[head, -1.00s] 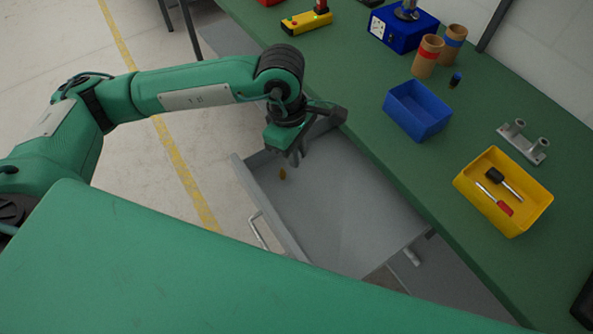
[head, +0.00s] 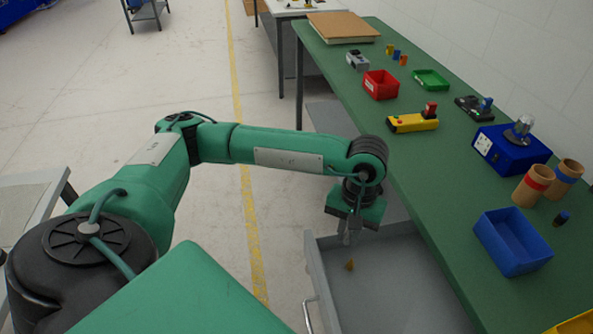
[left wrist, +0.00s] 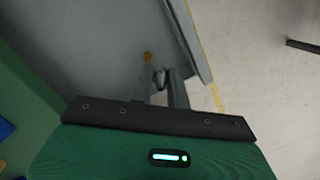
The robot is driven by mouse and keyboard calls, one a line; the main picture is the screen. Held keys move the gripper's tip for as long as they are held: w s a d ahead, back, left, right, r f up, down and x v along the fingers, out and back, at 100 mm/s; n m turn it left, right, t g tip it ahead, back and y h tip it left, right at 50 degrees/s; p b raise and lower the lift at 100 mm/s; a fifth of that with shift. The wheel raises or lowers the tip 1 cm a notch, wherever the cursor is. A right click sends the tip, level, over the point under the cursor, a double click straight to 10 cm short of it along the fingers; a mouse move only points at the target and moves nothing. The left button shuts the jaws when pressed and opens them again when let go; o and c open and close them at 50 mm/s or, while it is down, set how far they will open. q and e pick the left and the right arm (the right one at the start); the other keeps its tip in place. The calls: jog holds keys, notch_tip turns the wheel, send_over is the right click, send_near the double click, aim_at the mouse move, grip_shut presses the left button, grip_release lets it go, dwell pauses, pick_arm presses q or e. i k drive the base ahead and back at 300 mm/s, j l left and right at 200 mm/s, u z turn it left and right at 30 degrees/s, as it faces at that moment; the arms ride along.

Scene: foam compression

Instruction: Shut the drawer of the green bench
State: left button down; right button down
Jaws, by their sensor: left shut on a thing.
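The green bench (head: 440,165) runs along the right of the head view. Its grey drawer (head: 400,290) is pulled out towards the aisle, with its front panel (head: 322,285) and pale handle (head: 308,315) on the left. The drawer's near part is cut off by the frame. My left gripper (head: 347,238) points down at the drawer's far end, near the front panel. In the left wrist view its fingers (left wrist: 161,88) are shut on a small grey thing (left wrist: 160,76), which I cannot identify. My right gripper is not in view.
A small orange piece (head: 350,265) lies in the drawer beside the gripper. A blue bin (head: 512,242), a red bin (head: 380,85), cardboard tubes (head: 532,185) and a blue box (head: 510,150) stand on the bench. The floor left of the drawer is clear.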

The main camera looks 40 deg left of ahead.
aim_at(395, 284)
jog(key=k+j+u, duration=0.15)
jog(key=u, duration=0.2)
jog(key=k+j+u, duration=0.45)
jog(key=u, duration=0.25)
